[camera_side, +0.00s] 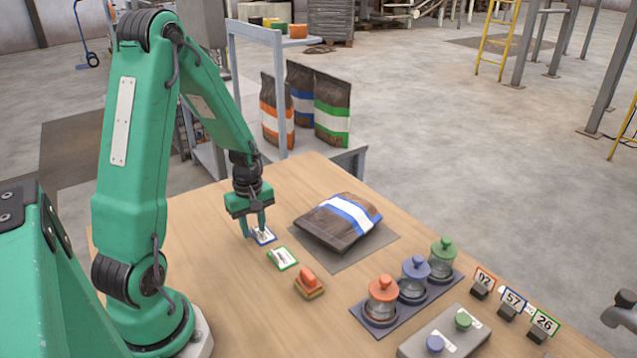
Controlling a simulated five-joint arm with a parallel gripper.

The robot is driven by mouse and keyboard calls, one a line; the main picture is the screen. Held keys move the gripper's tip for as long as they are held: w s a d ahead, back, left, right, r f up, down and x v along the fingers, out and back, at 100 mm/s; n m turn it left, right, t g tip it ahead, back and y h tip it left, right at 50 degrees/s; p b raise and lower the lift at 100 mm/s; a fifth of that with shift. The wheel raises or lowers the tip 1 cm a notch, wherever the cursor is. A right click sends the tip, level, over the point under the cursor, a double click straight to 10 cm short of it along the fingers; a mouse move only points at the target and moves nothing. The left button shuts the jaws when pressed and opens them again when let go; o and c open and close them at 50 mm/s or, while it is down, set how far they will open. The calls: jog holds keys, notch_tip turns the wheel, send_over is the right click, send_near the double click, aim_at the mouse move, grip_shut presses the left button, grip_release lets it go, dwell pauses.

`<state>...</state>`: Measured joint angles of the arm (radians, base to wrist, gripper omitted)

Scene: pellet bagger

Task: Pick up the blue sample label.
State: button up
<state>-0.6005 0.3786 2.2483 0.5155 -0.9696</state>
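The blue-edged sample label (263,237) lies flat on the wooden table, white with a dark mark in its middle. My gripper (254,231) points down right at it, with its two fingers apart. One fingertip is at the label's left side and the other overlaps its upper part in the picture. Whether either finger touches the label I cannot tell. Part of the label is hidden behind the fingers.
A green-edged label (283,258) and a small orange piece (309,282) lie close by, toward the front right. A brown bag with a blue band (340,220) lies on a grey mat (375,251) to the right. Lidded jars (414,277) stand farther right.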

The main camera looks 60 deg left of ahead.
jog(key=shift+f, duration=0.35)
grip_shut()
